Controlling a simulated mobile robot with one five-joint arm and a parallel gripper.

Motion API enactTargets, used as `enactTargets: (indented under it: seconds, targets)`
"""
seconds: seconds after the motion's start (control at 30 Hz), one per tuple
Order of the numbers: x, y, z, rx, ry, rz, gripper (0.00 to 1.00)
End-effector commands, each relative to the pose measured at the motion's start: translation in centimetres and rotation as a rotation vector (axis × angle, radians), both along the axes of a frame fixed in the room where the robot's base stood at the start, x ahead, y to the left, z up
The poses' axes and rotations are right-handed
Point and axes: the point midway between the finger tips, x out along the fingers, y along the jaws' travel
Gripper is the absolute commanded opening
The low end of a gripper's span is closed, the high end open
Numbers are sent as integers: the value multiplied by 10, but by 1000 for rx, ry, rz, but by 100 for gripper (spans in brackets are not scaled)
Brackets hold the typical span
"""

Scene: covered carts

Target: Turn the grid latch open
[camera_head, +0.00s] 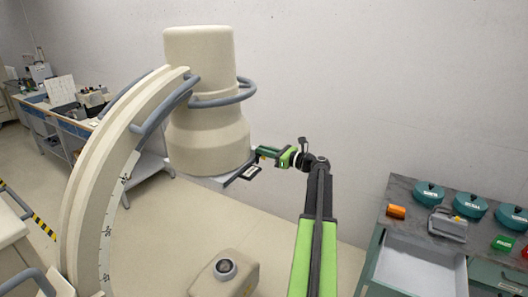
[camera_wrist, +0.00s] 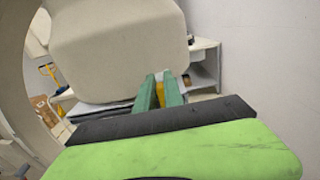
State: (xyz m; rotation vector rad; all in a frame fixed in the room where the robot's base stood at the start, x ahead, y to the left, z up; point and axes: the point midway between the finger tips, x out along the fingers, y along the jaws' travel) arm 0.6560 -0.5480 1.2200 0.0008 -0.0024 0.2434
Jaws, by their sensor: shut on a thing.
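A small yellow latch (camera_wrist: 160,92) shows between the green fingers of my gripper (camera_wrist: 159,80) in the wrist view. My gripper (camera_head: 262,152) is at the right side of the head, just above the plate's end, and is shut on the latch. The fingers hide most of the latch, so I cannot tell its angle.
A cream curved arm (camera_head: 100,185) with grey rails stands at the left. A cart (camera_head: 398,215) with teal lidded containers (camera_head: 429,193), an orange block (camera_head: 396,212) and an open drawer (camera_head: 415,265) is at the right. A low cream unit (camera_head: 226,276) stands in front.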

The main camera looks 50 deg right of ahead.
Motion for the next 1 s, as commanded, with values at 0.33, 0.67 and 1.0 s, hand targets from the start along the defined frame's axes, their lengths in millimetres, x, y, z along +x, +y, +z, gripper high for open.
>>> enactTargets:
  seconds: [0.33,0.67,1.0]
  targets:
    - [-2,0,-2,-18,1,0,0]
    - [-3,3,-3,-181,-38,0,0]
    - [-4,8,-6,-488,-113,0,0]
